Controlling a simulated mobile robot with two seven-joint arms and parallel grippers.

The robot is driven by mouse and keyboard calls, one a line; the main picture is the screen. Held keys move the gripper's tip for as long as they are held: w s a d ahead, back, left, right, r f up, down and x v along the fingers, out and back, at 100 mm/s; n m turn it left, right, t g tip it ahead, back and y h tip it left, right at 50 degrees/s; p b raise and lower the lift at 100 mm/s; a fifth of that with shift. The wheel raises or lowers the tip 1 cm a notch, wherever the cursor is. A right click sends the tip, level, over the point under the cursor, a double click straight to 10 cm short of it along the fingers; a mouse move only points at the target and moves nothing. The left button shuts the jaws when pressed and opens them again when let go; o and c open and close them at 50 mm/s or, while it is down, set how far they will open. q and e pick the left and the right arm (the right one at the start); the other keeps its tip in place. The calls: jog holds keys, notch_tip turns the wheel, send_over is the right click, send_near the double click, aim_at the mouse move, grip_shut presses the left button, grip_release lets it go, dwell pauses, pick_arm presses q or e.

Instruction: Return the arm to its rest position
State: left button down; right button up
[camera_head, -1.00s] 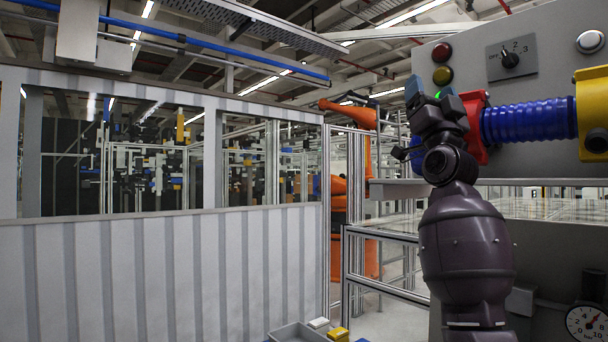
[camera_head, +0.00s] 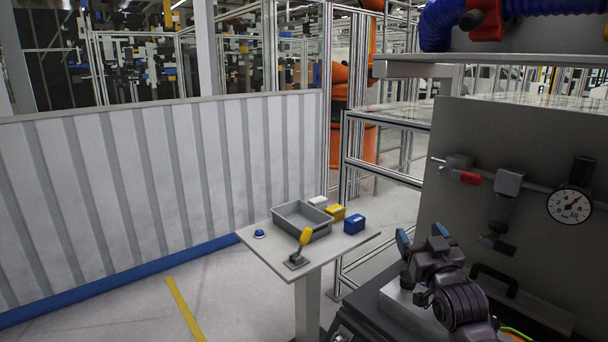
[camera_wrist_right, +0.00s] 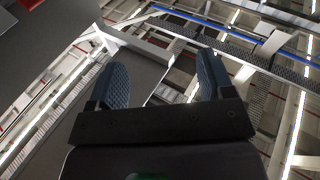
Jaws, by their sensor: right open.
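My right arm shows at the lower right of the head view, folded low in front of the grey drive unit panel (camera_head: 460,165). My right gripper (camera_head: 421,238) points upward with its blue fingertips apart and nothing between them. In the right wrist view the two blue finger pads (camera_wrist_right: 163,80) are wide apart, with the ceiling structure and a grey panel beyond them. My left gripper is not in view.
A small table (camera_head: 340,252) stands left of my arm with a grey bin (camera_head: 301,222), a yellow-handled lever (camera_head: 302,245), a blue button and small boxes. The panel carries a gauge (camera_head: 569,205) and a red-handled valve (camera_head: 468,177). Floor shows free at the lower left.

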jog(key=s+d+f+g+h, duration=0.1)
jog(key=s+f+g, duration=0.3)
jog(key=s+f, duration=1.2)
jog(key=s+d+f+m+g+h, duration=0.1)
jog(key=s+f+g, duration=0.3)
jog(key=s+f, duration=1.2)
notch_tip(320, 180, down, 3)
jog(key=shift+s+d+f+g, duration=0.1)
jog(key=shift+s+d+g, duration=0.3)
jog(key=shift+d, duration=0.4)
